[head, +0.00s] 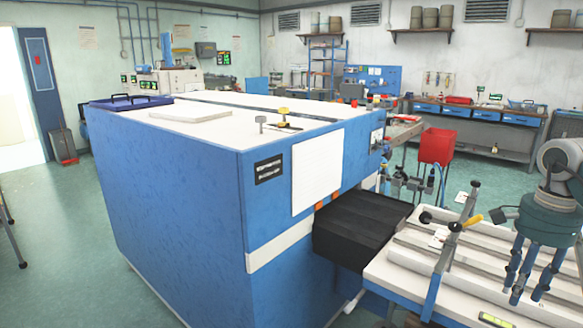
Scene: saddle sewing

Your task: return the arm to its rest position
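My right gripper (528,288) hangs at the right edge of the head view. Its blue-grey fingers point down over the white-topped workbench (398,271) and stand apart, with nothing visible between them. Its grey, rounded arm links (563,160) show above it, cut off by the picture edge. I cannot tell whether the fingertips touch the bench. My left gripper and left arm are not in view.
A large blue machine cabinet (180,190) fills the middle and left. A black box-shaped part (360,228) juts from it toward the bench. A clamp stand (447,250) rises left of my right gripper. A red bin (436,147) stands behind. Green floor (45,260) is open at left.

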